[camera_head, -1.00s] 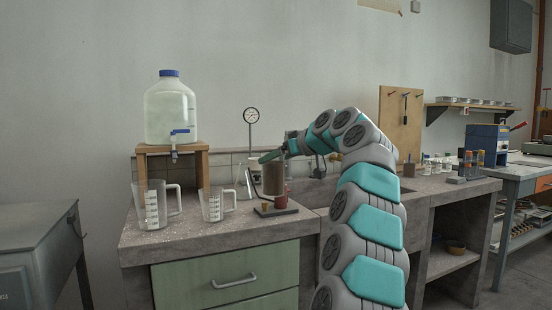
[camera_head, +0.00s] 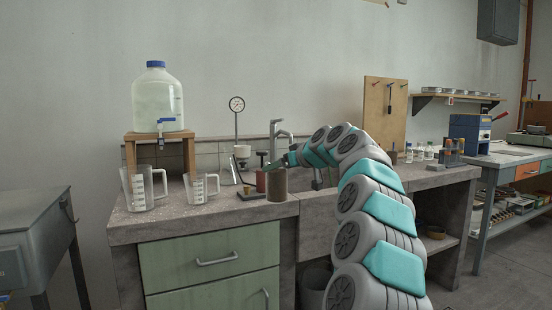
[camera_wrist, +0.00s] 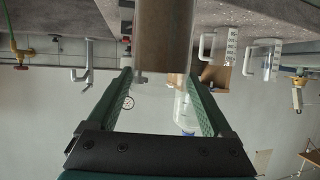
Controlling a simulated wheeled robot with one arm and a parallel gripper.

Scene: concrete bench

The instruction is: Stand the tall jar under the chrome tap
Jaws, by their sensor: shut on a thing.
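The tall jar (camera_head: 276,187) is a brown cylinder, upright at the front of the bench in the head view. My gripper (camera_head: 274,166) is shut on its upper part. In the wrist view, the jar (camera_wrist: 165,38) stands between the two green fingers of my gripper (camera_wrist: 160,78). The chrome tap (camera_head: 279,136) rises behind the jar in the head view, its lower part hidden. It also shows upside down at left in the wrist view (camera_wrist: 88,62). I cannot tell whether the jar's base touches the bench.
Two clear measuring jugs (camera_head: 140,188) (camera_head: 199,188) stand left on the bench (camera_head: 170,222). A water container (camera_head: 157,100) sits on a wooden stand (camera_head: 188,150) behind them.

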